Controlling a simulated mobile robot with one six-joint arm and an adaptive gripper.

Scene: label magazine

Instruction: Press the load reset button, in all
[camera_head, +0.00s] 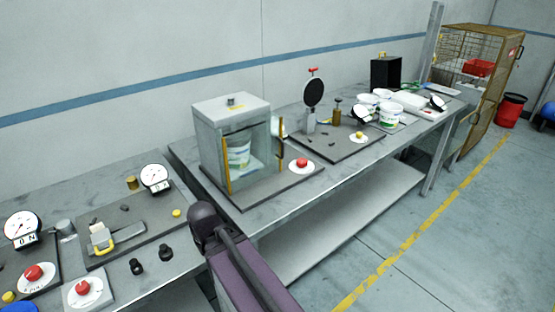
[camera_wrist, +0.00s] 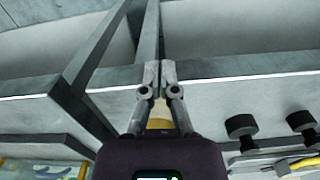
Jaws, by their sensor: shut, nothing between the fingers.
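Several red buttons show in the head view: one on a white round plate (camera_head: 303,162) in front of the glass-fronted cabinet, and two at the lower left, a red button (camera_head: 33,272) beside a dial and a red button (camera_head: 82,288) on a white plate. Yellow buttons also show, such as the yellow button (camera_head: 176,213) on the left board. No label is readable enough to tell which is load reset. My gripper (camera_wrist: 160,70) is shut and empty in the wrist view, with a bench edge and metal legs behind it. In the head view its fingertips do not show.
The glass-fronted cabinet (camera_head: 235,108) stands on the middle bench. Left are a dial gauge (camera_head: 154,178) and two black knobs (camera_head: 137,266); black knobs (camera_wrist: 240,125) also show right of my fingers. Buckets (camera_head: 391,113) stand farther right.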

